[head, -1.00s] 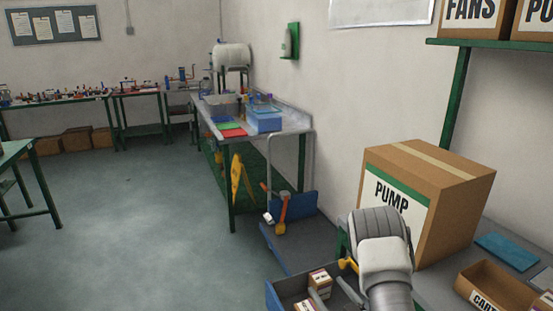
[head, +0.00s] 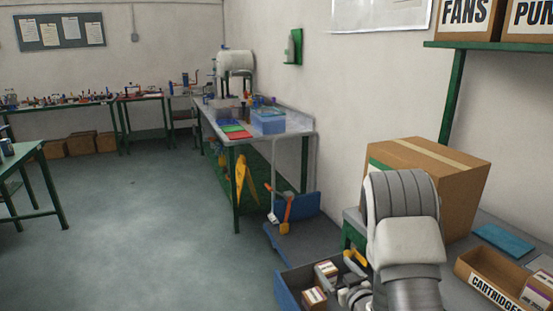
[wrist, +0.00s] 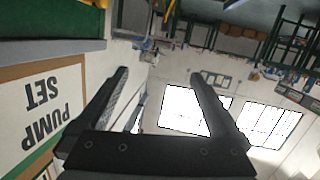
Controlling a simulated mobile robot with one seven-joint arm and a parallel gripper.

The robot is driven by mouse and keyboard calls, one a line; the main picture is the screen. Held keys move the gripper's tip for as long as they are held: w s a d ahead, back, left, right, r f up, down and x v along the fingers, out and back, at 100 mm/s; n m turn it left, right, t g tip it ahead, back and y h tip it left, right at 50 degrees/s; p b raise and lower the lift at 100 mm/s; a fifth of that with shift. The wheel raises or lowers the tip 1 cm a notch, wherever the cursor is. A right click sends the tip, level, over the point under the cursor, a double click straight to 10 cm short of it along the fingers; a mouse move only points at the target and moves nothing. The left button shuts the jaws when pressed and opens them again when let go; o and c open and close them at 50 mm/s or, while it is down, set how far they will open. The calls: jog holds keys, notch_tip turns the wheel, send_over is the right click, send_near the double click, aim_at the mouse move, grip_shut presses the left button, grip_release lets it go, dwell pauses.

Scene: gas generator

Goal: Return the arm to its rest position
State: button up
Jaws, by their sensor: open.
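My gripper (wrist: 159,76) shows in the wrist view with its two dark fingers spread wide apart and nothing between them. My arm (head: 404,215) rises at the lower right of the head view, its grey links bent in front of the pump box. In the head view the gripper itself is hard to make out from the links. The pump box (head: 450,190) is a cardboard carton with a green band, partly hidden by my arm. It also shows in the wrist view (wrist: 48,108), with its label upside down, to the left of the fingers.
A blue-walled cart (head: 288,285) holding small boxes is beside my arm. A cartridges bin (head: 490,290) and a blue pad (head: 503,241) lie on the right bench. A shelf (head: 490,45) carries cartons above.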

jog(key=s+d+r+m+g+h+b, duration=0.1)
jog(key=s+r+m+g+h+b, duration=0.1)
jog(key=s+r, duration=0.3)
jog(key=s+d+r+m+g+h+b, duration=0.1)
jog(key=s+r+g+h+b, duration=0.15)
jog(key=r, duration=0.45)
jog(key=s+a+r+m+g+b, duration=0.1)
jog(key=s+a+g+b, duration=0.15)
jog(key=s, duration=1.05)
jog(key=s+a+r+g+b, duration=0.1)
jog(key=s+a+g, duration=0.15)
jog(key=s, duration=1.05)
notch_tip(320, 180, up, 19)
jog(key=p, duration=1.9)
jog(key=shift+d+f+y, duration=0.15)
jog(key=shift+d+y, duration=0.2)
jog(key=shift+d, duration=0.1)
jog(key=shift+w+g, duration=0.1)
jog(key=shift+g, duration=0.15)
